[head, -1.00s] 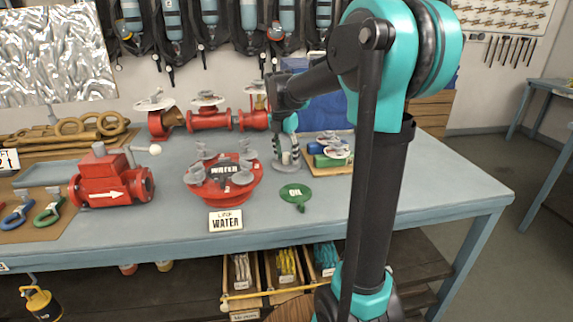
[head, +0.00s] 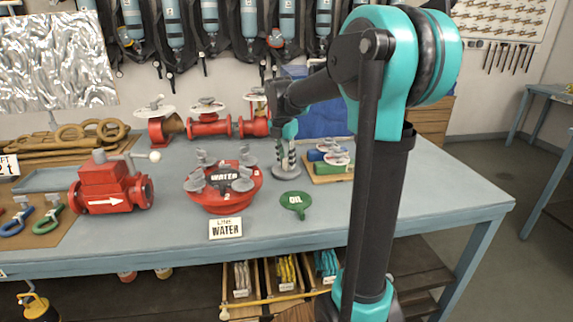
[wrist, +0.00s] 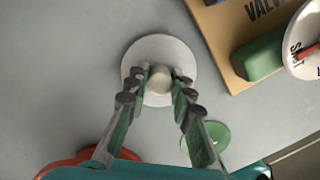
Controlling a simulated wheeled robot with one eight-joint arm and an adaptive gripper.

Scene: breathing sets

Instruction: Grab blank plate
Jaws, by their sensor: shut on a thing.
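The blank plate is a plain pale grey disc with no lettering (head: 287,173), lying flat on the blue-grey table. In the wrist view the disc (wrist: 160,46) shows a round knob at its centre. My gripper (head: 287,150) points down over it, and it also shows in the wrist view (wrist: 161,77). Its two fingers are shut on the knob, one on each side. The disc appears to rest on the table; any small gap beneath it cannot be told. Part of the disc is hidden by the fingers.
A green OIL plate (head: 295,200) lies just in front. A wooden valve board (head: 345,174) is close at right. The table's right end is clear.

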